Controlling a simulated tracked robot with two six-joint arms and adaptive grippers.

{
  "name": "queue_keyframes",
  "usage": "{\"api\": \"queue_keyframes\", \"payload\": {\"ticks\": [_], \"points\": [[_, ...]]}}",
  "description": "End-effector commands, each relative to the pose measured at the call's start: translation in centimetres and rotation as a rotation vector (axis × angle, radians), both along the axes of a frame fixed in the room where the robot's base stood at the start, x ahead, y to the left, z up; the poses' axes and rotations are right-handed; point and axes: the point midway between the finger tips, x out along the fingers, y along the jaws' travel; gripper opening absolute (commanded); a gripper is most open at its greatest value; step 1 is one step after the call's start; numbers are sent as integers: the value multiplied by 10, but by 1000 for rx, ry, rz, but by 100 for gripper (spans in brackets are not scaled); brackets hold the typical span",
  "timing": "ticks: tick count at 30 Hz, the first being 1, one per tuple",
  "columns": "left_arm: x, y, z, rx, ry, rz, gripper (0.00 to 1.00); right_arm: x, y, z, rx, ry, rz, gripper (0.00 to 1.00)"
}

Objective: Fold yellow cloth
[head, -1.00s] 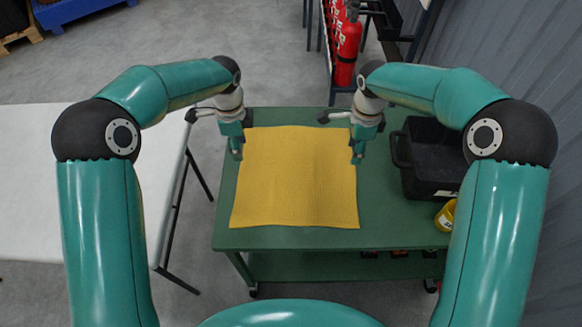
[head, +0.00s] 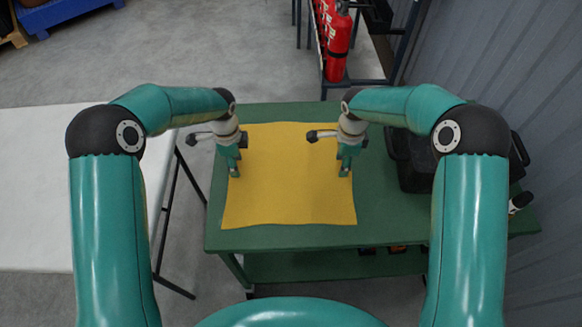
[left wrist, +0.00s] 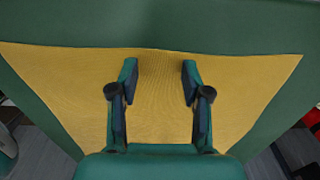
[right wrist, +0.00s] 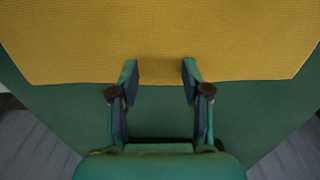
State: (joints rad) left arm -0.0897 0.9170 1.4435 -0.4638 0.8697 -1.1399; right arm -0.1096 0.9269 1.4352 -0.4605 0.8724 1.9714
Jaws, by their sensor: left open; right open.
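The yellow cloth (head: 290,195) lies flat and spread out on the green workbench top (head: 400,220). Its edges look straight, with no fold. My left gripper (head: 234,171) is open over the cloth's left edge, pointing down. In the left wrist view its spread fingers (left wrist: 160,72) show over the cloth, near one edge. My right gripper (head: 345,172) is open over the cloth's right edge. In the right wrist view its fingers (right wrist: 160,72) straddle a cloth edge, with green bench beyond. Both are empty. I cannot tell whether the fingertips touch the cloth.
A black bin (head: 412,165) stands right of the cloth, partly behind my right arm. A white table (head: 45,190) is at the left, across a gap. A red extinguisher (head: 338,45) stands in a rack behind the bench. A corrugated wall (head: 480,70) bounds the right.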

Motion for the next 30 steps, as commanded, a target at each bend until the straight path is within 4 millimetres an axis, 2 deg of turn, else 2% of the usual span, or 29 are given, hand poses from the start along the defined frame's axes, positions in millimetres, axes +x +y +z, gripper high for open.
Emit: {"api": "queue_keyframes", "payload": {"ticks": [14, 30], "points": [[0, 0, -5, 0, -1, 1, 48, 0, 0, -6, 0, 0, 0, 48], [-1, 0, -7, 0, 2, 0, 3, -1, 0, -7, 0, 2, 0, 3]]}}
